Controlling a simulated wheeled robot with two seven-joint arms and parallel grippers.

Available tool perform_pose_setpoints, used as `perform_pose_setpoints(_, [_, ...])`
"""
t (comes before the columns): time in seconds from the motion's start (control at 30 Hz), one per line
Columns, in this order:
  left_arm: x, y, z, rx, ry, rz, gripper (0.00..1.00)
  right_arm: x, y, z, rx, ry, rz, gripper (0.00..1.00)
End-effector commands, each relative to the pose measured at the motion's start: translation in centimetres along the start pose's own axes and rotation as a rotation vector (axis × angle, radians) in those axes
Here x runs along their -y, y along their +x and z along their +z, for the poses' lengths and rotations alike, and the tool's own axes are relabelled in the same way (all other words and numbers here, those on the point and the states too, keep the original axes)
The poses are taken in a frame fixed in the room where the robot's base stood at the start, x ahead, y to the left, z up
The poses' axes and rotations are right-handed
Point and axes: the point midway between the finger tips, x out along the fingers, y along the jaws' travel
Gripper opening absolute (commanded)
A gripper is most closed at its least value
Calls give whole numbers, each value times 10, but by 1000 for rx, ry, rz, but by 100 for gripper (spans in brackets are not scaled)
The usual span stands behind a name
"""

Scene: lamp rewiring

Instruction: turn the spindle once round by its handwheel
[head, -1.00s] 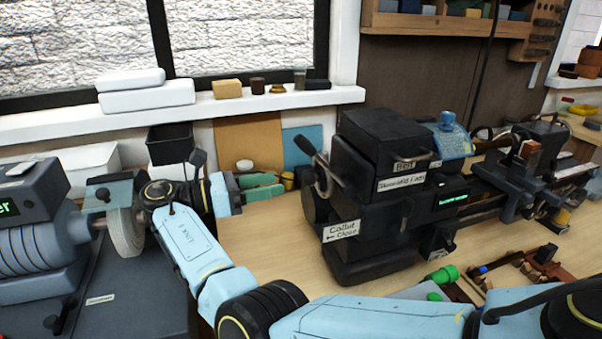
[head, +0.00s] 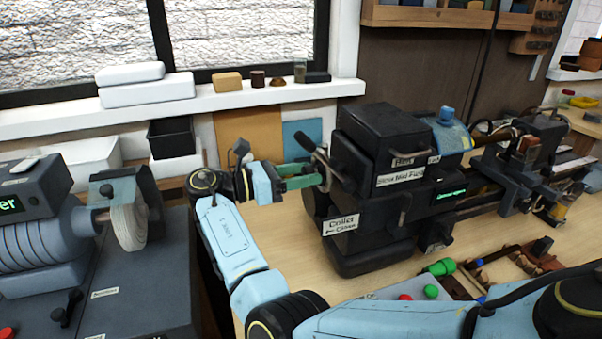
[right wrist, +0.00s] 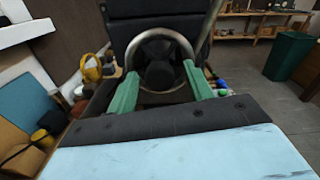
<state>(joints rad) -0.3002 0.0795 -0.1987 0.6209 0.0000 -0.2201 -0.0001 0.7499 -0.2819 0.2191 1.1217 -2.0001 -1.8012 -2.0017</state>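The black lathe (head: 375,225) stands on the wooden bench, with its metal-rimmed handwheel (head: 323,172) at its left end. In the right wrist view the handwheel (right wrist: 160,37) faces me, a round rim around a dark hub. My right gripper (head: 318,174) has green fingers that reach the wheel from the left. In the right wrist view the fingers of the right gripper (right wrist: 161,80) are spread apart, one at each side of the wheel's lower part. I cannot tell whether they touch the rim. My left gripper is not in view.
A lever with a dark grip (head: 305,144) rises close above the handwheel. A grinder-like machine with a pale wheel (head: 129,226) stands at the left. A black bin (head: 171,138) sits behind my arm. Green and red buttons (head: 431,291) lie in front of the lathe.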

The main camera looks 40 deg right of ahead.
Motion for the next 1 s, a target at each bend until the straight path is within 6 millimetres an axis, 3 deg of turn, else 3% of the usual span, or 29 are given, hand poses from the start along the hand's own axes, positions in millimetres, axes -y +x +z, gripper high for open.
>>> perform_pose_setpoints(0.03, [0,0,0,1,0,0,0,0,0,0,0,0,0,45])
perform_pose_setpoints(0.33, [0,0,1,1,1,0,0,0,0,0,0,0,0,7])
perform_pose_setpoints(1.0, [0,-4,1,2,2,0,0,0,-1,1,-1,154,1,7])
